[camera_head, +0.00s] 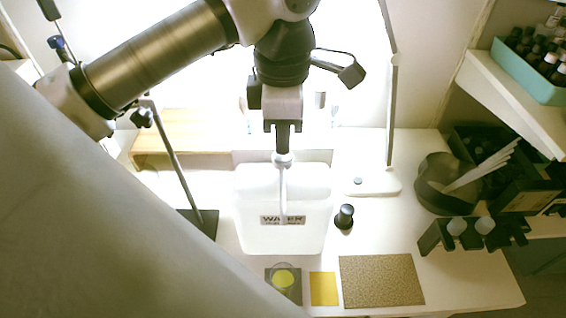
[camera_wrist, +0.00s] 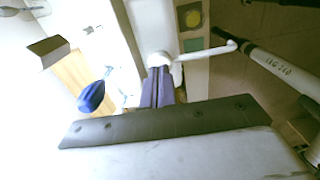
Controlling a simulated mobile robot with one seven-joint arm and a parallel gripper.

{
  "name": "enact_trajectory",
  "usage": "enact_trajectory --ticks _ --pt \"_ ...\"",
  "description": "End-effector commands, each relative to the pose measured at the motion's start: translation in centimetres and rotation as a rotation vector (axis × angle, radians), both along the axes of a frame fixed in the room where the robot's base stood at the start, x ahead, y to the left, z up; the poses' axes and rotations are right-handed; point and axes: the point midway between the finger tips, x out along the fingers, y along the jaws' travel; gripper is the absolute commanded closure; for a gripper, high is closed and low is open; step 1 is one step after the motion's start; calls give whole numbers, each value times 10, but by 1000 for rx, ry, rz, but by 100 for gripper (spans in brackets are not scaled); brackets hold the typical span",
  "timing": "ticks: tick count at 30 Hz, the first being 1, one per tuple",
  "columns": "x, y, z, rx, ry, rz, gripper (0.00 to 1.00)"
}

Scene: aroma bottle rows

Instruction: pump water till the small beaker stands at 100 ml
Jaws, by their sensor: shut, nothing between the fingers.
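The white water container (camera_head: 255,185), labelled WATER, stands in the middle of the table in the head view. Its white pump head (camera_head: 282,160) is on top, and the spout reaches toward the front; the pump head and spout also show in the wrist view (camera_wrist: 160,60). My gripper (camera_head: 283,150) points down with its fingertips at the pump head; they look to be touching it. The fingers (camera_wrist: 158,88) are together and empty. A round yellowish shape on a dark square (camera_head: 283,279), in front of the container, may be the small beaker seen from above. Its water level is not readable.
A black-capped bottle (camera_head: 344,217) stands right of the container. A yellow card (camera_head: 323,289) and a speckled tan mat (camera_head: 382,280) lie in front. A stand (camera_head: 198,222) is on the left. A dark rack (camera_head: 475,235) and bowl (camera_head: 446,180) are on the right.

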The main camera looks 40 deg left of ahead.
Motion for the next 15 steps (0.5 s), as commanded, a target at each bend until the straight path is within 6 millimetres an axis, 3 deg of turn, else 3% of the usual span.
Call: enact_trajectory --ticks 15 --pt "0 0 -11 0 0 0 100"
